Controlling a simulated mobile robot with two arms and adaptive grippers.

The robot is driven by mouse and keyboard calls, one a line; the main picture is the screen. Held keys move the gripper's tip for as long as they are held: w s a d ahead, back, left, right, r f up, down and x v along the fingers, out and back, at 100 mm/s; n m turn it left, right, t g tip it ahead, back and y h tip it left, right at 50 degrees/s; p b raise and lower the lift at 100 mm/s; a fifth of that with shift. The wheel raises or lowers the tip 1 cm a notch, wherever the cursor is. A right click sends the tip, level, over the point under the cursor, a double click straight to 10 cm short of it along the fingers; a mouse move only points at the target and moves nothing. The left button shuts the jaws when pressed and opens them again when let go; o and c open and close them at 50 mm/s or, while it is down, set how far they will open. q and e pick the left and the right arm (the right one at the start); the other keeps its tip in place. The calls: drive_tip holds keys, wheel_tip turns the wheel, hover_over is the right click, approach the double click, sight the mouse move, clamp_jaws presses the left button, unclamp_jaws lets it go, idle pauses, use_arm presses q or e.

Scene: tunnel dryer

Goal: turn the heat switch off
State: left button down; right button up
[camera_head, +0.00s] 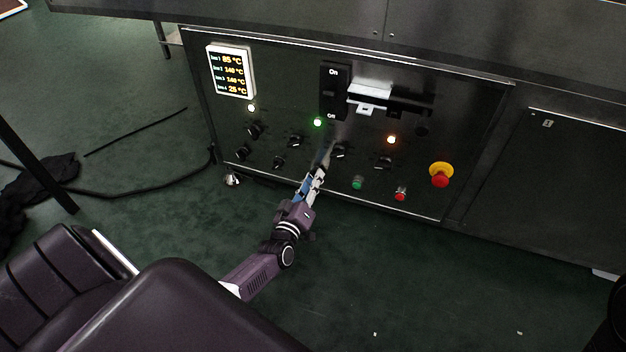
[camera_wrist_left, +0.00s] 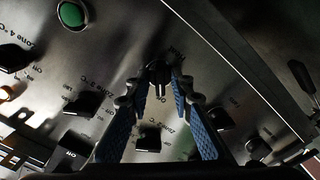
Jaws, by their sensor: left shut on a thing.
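My left gripper (camera_head: 317,174) reaches up to the lower middle of the dark control panel in the head view. In the left wrist view the blue-padded fingers of the left gripper (camera_wrist_left: 158,88) stand either side of a small black rotary switch (camera_wrist_left: 158,72), and the jaws are shut on it. A short label beside this switch looks like "Heat", though it is tilted and hard to read. In the head view the fingers and shadow hide the switch. My right gripper is not in view.
Several black zone knobs (camera_head: 383,162) sit close around the gripper. A green button (camera_head: 357,184), a red button (camera_head: 400,194) and a red emergency stop (camera_head: 441,175) are to the right. A large on/off switch (camera_head: 334,92) and temperature display (camera_head: 231,71) are above. A green lamp (camera_head: 317,122) and orange lamp (camera_head: 391,139) glow.

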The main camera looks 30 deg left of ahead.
use_arm(q)
drive_tip(key=c, duration=2)
unclamp_jaws()
drive_tip(key=v, duration=1.2)
